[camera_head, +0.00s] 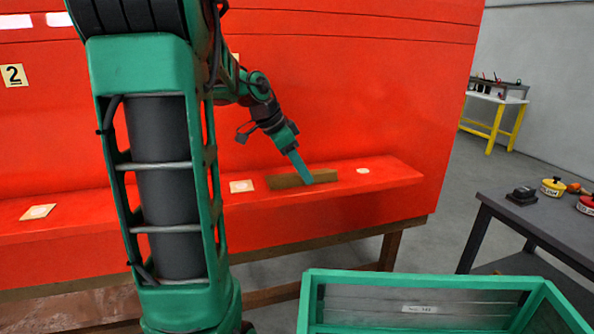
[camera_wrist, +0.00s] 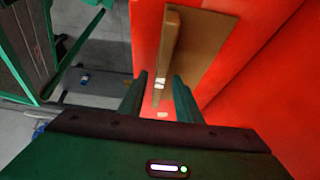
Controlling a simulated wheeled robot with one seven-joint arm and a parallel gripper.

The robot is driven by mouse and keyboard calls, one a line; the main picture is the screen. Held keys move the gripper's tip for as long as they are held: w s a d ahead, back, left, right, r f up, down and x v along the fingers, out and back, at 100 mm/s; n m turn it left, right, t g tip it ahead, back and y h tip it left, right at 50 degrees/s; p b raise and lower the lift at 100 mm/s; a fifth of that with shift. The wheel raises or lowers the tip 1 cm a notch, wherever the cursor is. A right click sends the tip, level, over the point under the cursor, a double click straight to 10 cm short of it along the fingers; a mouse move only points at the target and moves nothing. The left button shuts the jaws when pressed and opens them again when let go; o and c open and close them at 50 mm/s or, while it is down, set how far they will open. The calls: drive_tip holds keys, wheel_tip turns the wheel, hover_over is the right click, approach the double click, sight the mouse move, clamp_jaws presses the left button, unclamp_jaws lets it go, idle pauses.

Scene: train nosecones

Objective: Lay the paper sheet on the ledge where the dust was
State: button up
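My gripper (camera_wrist: 159,97) is open in the wrist view, with a gap between its two fingers. In the head view my gripper (camera_head: 303,177) points down at a long brown block (camera_head: 285,182) on the red ledge (camera_head: 405,179). In the wrist view the brown block (camera_wrist: 203,45) lies ahead of the fingers, with a small white mark near its end. A pale round patch (camera_head: 362,170) lies on the ledge right of the block. It also shows between the fingers in the wrist view (camera_wrist: 162,115). Tan square sheets with pale centres lie at mid-ledge (camera_head: 241,186) and far left (camera_head: 38,211). I see no sheet in my fingers.
A large red body rises behind the ledge. A green-framed bin (camera_head: 425,282) stands in front at lower right. A yellow-legged bench (camera_head: 492,115) stands far back.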

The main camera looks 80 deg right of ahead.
drive_tip(key=shift+r, duration=0.2)
drive_tip(key=v, duration=1.2)
idle(0.4)
